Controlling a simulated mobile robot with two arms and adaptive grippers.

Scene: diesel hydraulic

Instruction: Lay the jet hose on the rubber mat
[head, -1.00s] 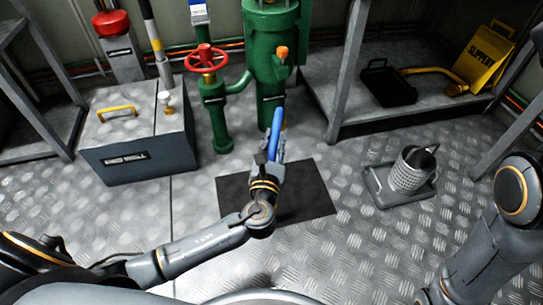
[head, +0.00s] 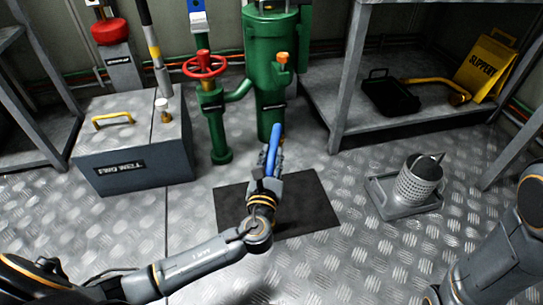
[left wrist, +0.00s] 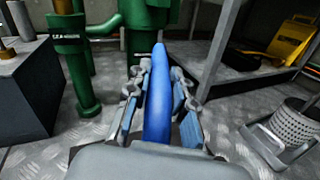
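The jet hose, a blue rounded tube-like piece (head: 274,145), is in my left gripper (head: 268,172) and points away from me. In the left wrist view the blue hose (left wrist: 158,100) lies between the two fingers (left wrist: 160,108), which close on it from both sides. Its near end is hidden by the gripper body. The rubber mat (head: 312,208) is a dark flat rectangle on the floor. The gripper and hose appear above its left-middle part and far edge, with the hose tip reaching past it in the picture. My right gripper is out of view.
A green pump body (head: 270,80) and a valve with a red handwheel (head: 205,64) stand behind the mat. A grey box (head: 135,155) is left. A perforated basket (head: 418,180) on a tray is right. A shelf (head: 345,115) holds a black tray and yellow sign.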

